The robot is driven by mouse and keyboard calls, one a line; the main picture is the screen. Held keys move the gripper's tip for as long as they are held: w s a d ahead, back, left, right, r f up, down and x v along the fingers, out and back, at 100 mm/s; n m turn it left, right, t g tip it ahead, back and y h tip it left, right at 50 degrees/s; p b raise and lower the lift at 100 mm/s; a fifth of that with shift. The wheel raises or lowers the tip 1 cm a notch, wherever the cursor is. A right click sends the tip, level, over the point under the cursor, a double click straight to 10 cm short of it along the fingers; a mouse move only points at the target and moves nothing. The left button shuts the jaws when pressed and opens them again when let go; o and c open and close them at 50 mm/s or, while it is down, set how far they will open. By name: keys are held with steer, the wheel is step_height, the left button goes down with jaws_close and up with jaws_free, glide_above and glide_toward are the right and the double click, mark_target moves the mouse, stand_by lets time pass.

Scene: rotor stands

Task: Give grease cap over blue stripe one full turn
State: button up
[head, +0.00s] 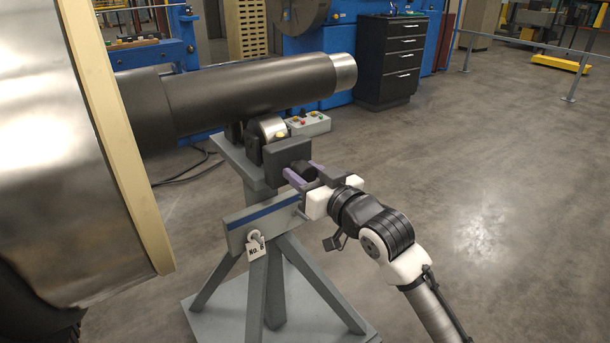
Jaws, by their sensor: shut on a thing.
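The grease cap (303,171) is a dark round knob on the front of a dark bearing block at the top of the grey stand. The blue stripe (264,214) runs along a grey plate just below it. My gripper (298,175) comes in from the right and is shut on the grease cap, with its purple-tipped fingers on either side. The fingers and gripper body partly hide the cap. I cannot tell how far the cap is turned.
A dark rotor shaft (250,88) lies across the stand above my gripper. A tag reading "No. 8" or similar (255,250) hangs below the stripe. A small control box (310,124) sits behind. The floor (490,190) to the right is clear.

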steer(key=m+p, duration=0.1)
steer(key=m, duration=0.3)
steer(key=shift+m, duration=0.4)
steer(key=m+p, duration=0.4)
steer(key=shift+a+r+m, duration=0.1)
steer(key=shift+m, duration=0.2)
steer(key=m+p, duration=0.4)
steer(key=p, duration=0.1)
steer(key=shift+r+p, duration=0.1)
steer(key=shift+p, duration=0.3)
steer(key=m+p, duration=0.5)
steer(key=p, duration=0.1)
steer(key=shift+p, duration=0.3)
steer(key=m+p, duration=0.4)
steer(key=p, duration=0.2)
steer(key=shift+m+p, duration=0.3)
steer(key=shift+p, duration=0.05)
steer(key=m+p, duration=0.3)
steer(key=p, duration=0.1)
steer(key=shift+m, duration=0.3)
steer(key=m, duration=0.1)
steer(key=m+p, duration=0.1)
steer(key=m, duration=0.1)
steer(key=shift+f+m, duration=0.3)
steer(key=shift+m, duration=2.2)
